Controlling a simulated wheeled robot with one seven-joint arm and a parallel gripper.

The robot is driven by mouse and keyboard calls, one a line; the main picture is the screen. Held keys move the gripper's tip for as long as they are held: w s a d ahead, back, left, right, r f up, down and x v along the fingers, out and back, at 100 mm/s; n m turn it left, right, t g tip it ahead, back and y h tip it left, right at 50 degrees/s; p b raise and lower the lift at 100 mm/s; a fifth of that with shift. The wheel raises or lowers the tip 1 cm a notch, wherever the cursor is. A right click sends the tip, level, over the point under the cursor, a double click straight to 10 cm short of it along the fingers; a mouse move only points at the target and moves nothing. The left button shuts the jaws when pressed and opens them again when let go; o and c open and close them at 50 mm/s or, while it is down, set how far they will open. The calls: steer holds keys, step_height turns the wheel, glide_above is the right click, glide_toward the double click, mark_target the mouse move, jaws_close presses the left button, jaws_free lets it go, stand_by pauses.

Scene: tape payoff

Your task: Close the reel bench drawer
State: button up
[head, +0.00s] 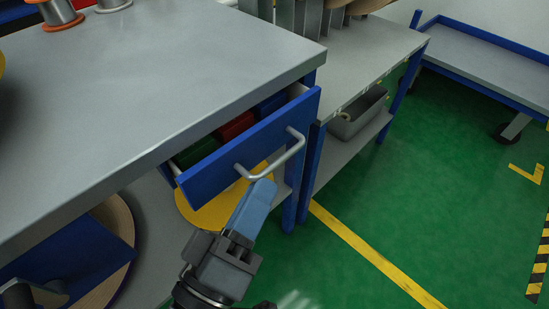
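The reel bench drawer (222,176) has a blue front and a silver bar handle (278,157). It stands open, pulled out from under the grey bench top (190,70). Green, red and blue bins show inside it. My gripper (262,190) is in front of the drawer, with its blue fingers pointing up toward the handle's lower left end. The fingertips are at or very near the handle; I cannot tell whether they touch it. The fingers look close together, and the gap between them is hidden.
A yellow disc (195,212) and a large reel (115,225) sit below the bench top. A second bench (375,55) with a grey bin (357,113) on its lower shelf stands at the right. The green floor (400,210) is clear. Spools (58,12) stand on the bench top.

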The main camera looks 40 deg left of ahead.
mark_target(278, 160)
steer(key=shift+b+x, duration=0.35)
steer(key=shift+x, duration=2.8)
jaws_close()
